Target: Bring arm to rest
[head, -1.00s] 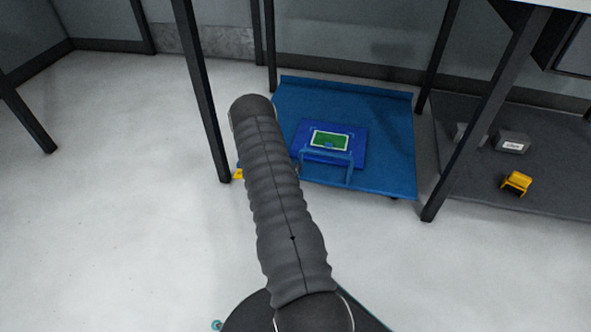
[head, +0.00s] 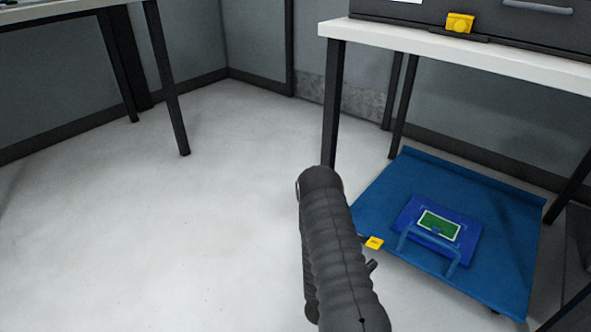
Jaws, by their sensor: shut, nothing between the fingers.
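My arm (head: 340,255), in a dark grey ribbed sleeve, rises from the bottom edge right of the middle in the head view. Its upper end shows near the front leg of a white-topped table. My gripper is not visible in this view. The arm covers a little of the floor and lies just left of a blue platform.
The blue platform (head: 385,195) under the white table (head: 480,55) carries a blue case (head: 408,215) with a green panel. A yellow tag (head: 374,243) is at its left corner. Another table (head: 60,12) stands at upper left. The floor (head: 150,240) at left is clear.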

